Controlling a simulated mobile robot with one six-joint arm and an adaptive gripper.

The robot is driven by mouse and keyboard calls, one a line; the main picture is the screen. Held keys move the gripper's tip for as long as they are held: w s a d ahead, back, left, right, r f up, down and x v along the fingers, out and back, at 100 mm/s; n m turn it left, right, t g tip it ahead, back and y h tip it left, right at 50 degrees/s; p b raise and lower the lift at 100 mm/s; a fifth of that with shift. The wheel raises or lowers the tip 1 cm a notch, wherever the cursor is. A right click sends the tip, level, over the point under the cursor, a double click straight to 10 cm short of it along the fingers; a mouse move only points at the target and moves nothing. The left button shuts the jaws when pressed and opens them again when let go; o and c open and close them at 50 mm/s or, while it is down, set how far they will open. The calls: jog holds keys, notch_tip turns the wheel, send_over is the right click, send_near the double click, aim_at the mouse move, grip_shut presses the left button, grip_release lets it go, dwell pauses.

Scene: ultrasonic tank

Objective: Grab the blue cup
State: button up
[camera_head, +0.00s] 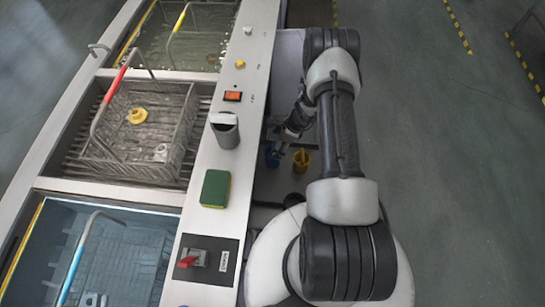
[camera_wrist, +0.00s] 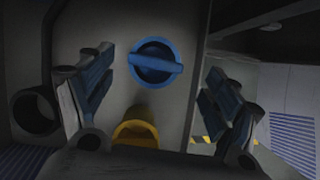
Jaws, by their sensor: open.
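The blue cup (camera_wrist: 155,62) shows in the wrist view as a round blue shape with a bar across it, on a grey surface. In the head view the blue cup (camera_head: 271,155) is a small patch beside the console, partly hidden by my arm. My gripper (camera_wrist: 158,78) is open and empty, with one finger to the left and one to the right of the cup in the picture. Neither finger appears to touch it; the distance in depth is hard to tell. In the head view my gripper (camera_head: 286,143) is small and dark, near the cup.
A yellow cup (camera_head: 301,161) stands right of the blue one; it also shows below it in the wrist view (camera_wrist: 137,131). The console edge is close on the left, carrying a grey container (camera_head: 225,130) and a green sponge (camera_head: 215,188). Open floor lies to the right.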

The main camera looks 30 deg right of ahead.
jog(key=x, duration=0.1)
jog(key=b+x, duration=0.1)
jog(key=x, duration=0.1)
jog(key=b+x, duration=0.1)
jog(key=x, duration=0.1)
jog(key=shift+s+a+f, duration=0.1)
jog(key=shift+s, duration=0.15)
jog(key=shift+c, duration=0.4)
jog(key=c, duration=1.4)
